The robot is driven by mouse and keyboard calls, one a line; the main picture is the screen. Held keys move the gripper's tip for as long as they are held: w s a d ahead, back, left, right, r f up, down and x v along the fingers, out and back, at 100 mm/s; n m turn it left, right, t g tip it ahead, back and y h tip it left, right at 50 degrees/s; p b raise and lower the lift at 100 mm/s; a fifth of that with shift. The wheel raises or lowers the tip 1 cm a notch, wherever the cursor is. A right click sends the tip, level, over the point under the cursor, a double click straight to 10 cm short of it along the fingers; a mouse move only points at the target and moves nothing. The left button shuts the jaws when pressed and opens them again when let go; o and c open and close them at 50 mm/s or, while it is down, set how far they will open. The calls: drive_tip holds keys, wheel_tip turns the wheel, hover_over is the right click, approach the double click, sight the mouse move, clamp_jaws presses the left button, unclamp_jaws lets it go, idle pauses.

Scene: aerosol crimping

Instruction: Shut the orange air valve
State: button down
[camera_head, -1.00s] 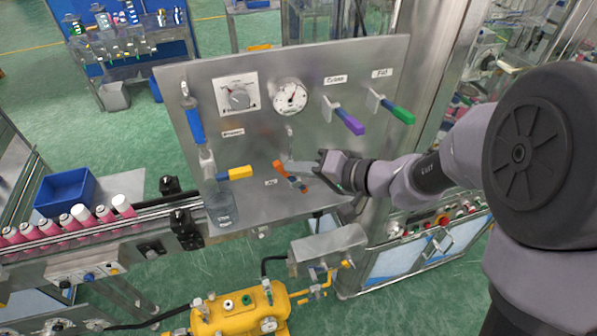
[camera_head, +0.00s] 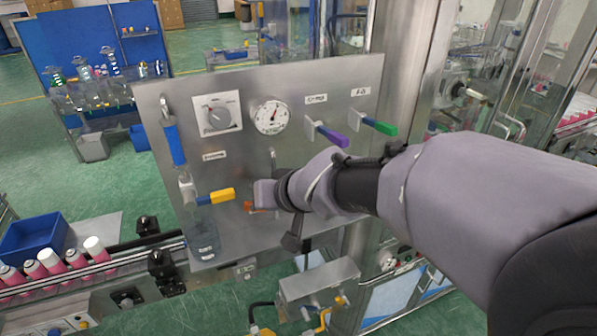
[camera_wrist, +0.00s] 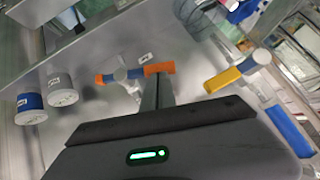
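The orange air valve (camera_head: 248,206) is low on the grey upright panel, mostly hidden behind my gripper in the head view. In the wrist view its handle (camera_wrist: 160,69) shows as two orange ends on either side of a grey hub. My gripper (camera_wrist: 158,76) reaches up to the right orange end. Its fingers appear together as one narrow bar, so it looks shut. The tips overlap the lower edge of that end; I cannot tell if they touch it. In the head view my gripper (camera_head: 262,194) is close to the panel.
A yellow-handled valve (camera_head: 216,196) and a blue handle (camera_head: 174,146) are to the left. Purple (camera_head: 332,137) and green (camera_head: 379,126) levers are at the upper right. A gauge (camera_head: 270,117) and a dial (camera_head: 218,116) are above. White-capped pink cans (camera_head: 50,262) stand at the lower left.

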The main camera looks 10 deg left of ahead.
drive_tip(key=shift+s+a+f+h+b, duration=0.2)
drive_tip(key=shift+a+f+b, duration=0.15)
drive_tip(key=shift+f+b, duration=0.15)
drive_tip(key=shift+s+a+f+h+b, duration=0.15)
drive_tip(key=shift+a+f+b, duration=0.15)
drive_tip(key=shift+f+b, duration=0.2)
drive_tip(key=shift+f, duration=0.1)
